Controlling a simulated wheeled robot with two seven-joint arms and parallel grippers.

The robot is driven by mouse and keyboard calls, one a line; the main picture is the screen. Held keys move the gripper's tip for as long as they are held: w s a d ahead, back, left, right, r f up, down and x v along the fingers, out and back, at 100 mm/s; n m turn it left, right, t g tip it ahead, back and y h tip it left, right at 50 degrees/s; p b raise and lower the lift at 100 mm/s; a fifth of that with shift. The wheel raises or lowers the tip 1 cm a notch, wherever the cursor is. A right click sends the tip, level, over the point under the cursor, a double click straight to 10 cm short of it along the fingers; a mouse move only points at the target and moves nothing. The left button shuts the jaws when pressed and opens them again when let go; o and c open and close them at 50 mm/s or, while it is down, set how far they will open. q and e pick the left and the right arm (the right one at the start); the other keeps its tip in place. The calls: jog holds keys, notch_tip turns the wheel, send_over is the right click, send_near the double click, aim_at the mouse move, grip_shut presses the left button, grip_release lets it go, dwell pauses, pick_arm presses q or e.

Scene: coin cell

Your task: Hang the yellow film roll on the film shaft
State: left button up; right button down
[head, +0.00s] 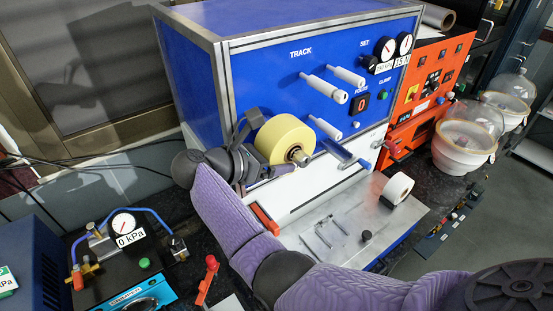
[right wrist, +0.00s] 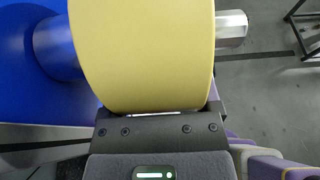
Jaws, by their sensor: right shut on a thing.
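The yellow film roll (head: 285,138) is in front of the blue machine's panel in the head view. It fills the top of the right wrist view (right wrist: 142,55). The film shaft (right wrist: 232,28) shows as a bare silver end on the roll's outer side and a thicker grey section between the roll and the blue panel; its tip also shows in the head view (head: 298,156). The roll appears to be around the shaft; contact inside its core is hidden. My right gripper (head: 256,150) is shut on the roll's rim from the left. My left gripper is not in view.
White rollers (head: 324,88) stick out of the blue machine (head: 240,50) right of the roll. A metal plate with a white roll (head: 397,188) lies below. A gauge unit (head: 123,226) stands at the left, an orange unit (head: 428,80) at the right.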

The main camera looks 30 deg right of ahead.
jog(key=shift+w+r, duration=0.15)
jog(key=shift+r, duration=0.15)
